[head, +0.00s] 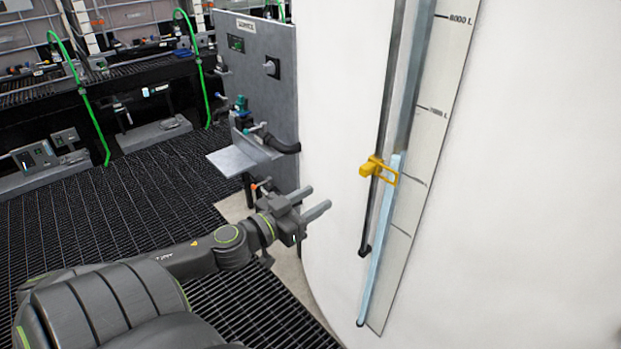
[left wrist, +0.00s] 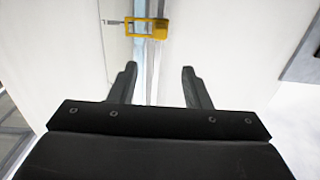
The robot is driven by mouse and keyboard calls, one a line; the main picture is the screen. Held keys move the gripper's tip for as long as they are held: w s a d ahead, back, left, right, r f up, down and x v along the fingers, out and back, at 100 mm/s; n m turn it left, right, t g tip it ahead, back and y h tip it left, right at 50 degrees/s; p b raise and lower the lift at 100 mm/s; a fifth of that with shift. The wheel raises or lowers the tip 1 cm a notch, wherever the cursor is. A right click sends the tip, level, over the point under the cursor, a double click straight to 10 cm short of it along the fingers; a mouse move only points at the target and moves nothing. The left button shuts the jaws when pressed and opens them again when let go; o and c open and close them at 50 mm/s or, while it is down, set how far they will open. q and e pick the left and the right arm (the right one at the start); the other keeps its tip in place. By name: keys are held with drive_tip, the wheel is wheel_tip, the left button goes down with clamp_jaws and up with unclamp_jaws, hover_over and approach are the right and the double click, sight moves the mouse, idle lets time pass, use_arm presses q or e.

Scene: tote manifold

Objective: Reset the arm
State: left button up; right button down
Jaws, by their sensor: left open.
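My left gripper (head: 318,201) is open and empty in the head view, reaching from the lower left toward the white tank. Its two fingers also show apart in the left wrist view (left wrist: 158,82). A yellow slider (head: 379,170) sits on the tank's level gauge, to the right of and a little above the fingertips, and apart from them. In the left wrist view the yellow slider (left wrist: 147,27) is beyond the fingers, near the top. My right gripper is in neither view.
The curved white tank (head: 530,200) fills the right, with a level scale (head: 420,140) and a sight tube (head: 378,245). A grey panel (head: 265,85) with a small shelf (head: 233,161) stands behind my left gripper. Dark grating floor (head: 110,215) and green hoses (head: 85,100) lie to the left.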

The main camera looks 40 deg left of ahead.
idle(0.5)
